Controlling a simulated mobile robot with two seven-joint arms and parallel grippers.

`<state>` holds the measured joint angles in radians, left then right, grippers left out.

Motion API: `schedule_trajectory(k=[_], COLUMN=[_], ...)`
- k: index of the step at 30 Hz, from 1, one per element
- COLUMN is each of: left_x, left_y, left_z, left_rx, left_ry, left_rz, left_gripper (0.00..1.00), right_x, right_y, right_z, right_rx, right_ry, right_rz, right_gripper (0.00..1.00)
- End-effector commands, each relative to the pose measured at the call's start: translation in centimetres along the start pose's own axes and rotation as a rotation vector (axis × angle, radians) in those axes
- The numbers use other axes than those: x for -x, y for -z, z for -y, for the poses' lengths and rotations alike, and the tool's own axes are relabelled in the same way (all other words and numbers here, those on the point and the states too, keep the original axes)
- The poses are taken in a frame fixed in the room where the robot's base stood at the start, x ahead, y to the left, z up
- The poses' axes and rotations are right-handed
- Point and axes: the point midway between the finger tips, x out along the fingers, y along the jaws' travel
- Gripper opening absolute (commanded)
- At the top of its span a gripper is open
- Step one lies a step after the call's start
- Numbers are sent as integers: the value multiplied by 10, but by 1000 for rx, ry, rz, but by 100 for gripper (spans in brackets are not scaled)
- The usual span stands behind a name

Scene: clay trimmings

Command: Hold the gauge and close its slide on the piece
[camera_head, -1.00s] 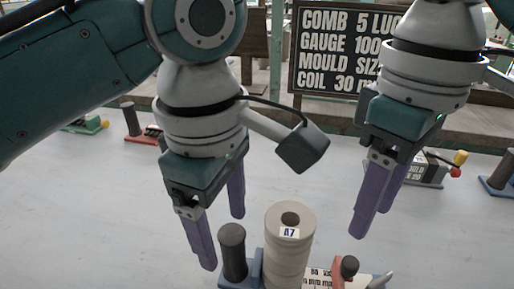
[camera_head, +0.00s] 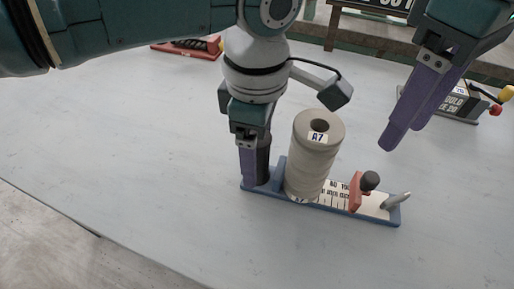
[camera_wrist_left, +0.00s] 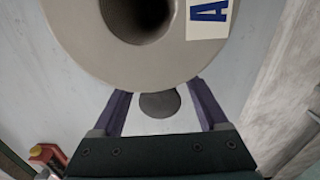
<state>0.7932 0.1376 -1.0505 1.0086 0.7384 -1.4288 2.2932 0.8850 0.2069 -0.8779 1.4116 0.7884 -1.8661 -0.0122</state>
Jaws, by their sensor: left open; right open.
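The gauge (camera_head: 388,215) is a blue bar with a white scale on the table. A dark upright post (camera_head: 264,160) stands at its left end. The piece (camera_head: 309,168), a grey ribbed cylinder labelled A7, stands on the gauge beside the post. The red slide (camera_head: 355,192) with a dark knob (camera_head: 370,181) is right of the piece, with a gap between. My left gripper (camera_head: 256,176) is open at the post; in the left wrist view its fingers (camera_wrist_left: 160,108) lie either side of the post's round top. My right gripper (camera_head: 402,140) is open and empty, above and right of the slide.
A pale peg (camera_head: 397,200) tilts at the gauge's right end. A red-based device (camera_head: 190,48) lies at the back left, and a dark block with yellow and red knobs (camera_head: 458,103) at the back right. The table (camera_head: 130,150) is clear at left and front.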

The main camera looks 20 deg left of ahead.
Motion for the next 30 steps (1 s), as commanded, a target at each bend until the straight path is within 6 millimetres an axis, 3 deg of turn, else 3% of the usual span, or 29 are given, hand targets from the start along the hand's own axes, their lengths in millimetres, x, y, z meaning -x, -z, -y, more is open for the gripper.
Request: schedule_trajectory(k=[8, 27, 30], left_x=[-2, -2, -2], left_y=[0, 0, 0], left_z=[0, 0, 0], left_rx=[-1, 0, 0], left_ry=[0, 0, 0], left_rz=[0, 0, 0], left_gripper=[76, 6, 0], right_x=[0, 0, 0], right_y=[0, 0, 0], right_z=[0, 0, 0], right_rx=[0, 0, 0], right_ry=[0, 0, 0], right_rz=[0, 0, 0], right_gripper=[50, 50, 50])
